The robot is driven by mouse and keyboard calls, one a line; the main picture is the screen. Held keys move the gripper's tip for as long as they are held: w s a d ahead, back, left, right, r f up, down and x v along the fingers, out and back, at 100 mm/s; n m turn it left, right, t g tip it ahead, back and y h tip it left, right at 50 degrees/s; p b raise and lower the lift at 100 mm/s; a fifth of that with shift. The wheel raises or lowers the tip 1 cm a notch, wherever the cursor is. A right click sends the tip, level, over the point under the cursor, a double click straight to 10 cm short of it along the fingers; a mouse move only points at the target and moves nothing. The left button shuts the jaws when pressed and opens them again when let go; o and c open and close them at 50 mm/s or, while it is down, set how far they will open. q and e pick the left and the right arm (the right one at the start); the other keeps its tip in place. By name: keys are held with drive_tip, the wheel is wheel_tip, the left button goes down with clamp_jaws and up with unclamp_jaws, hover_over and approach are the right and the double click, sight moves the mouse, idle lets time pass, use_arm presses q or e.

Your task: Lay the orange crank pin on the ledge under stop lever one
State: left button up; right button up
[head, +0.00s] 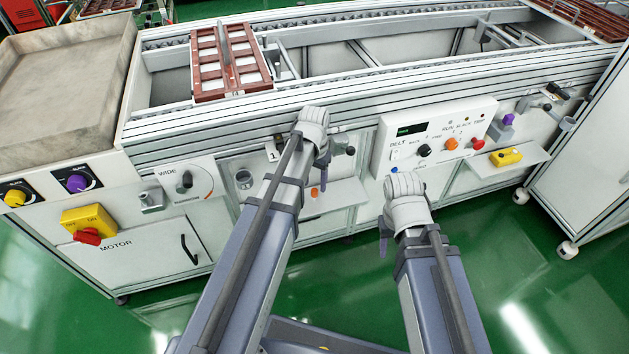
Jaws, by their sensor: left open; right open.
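A small orange piece (315,192), which looks like the crank pin, shows at the white ledge (338,197) below the conveyor's front rail. It looks as if it rests on the ledge, but my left gripper partly blocks the view. A plate marked 1 (271,153) is on the rail above and left of the ledge; stop lever one beside it is mostly hidden by my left arm. My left gripper (322,183) points down just beside the orange piece, open. My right gripper (384,238) is open and empty, low in front of the cabinet below the control panel.
The control panel (436,136) with several knobs juts out right of my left gripper. A second ledge (478,166) holds a yellow piece (507,157). A brown tray (232,88) stands on the conveyor. A white cabinet (590,140) bounds the right side.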

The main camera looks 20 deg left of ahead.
wheel_tip(320, 180, up, 10)
drive_tip(key=p, duration=0.9)
drive_tip(key=shift+r, duration=0.2)
drive_tip(key=shift+a, duration=0.1)
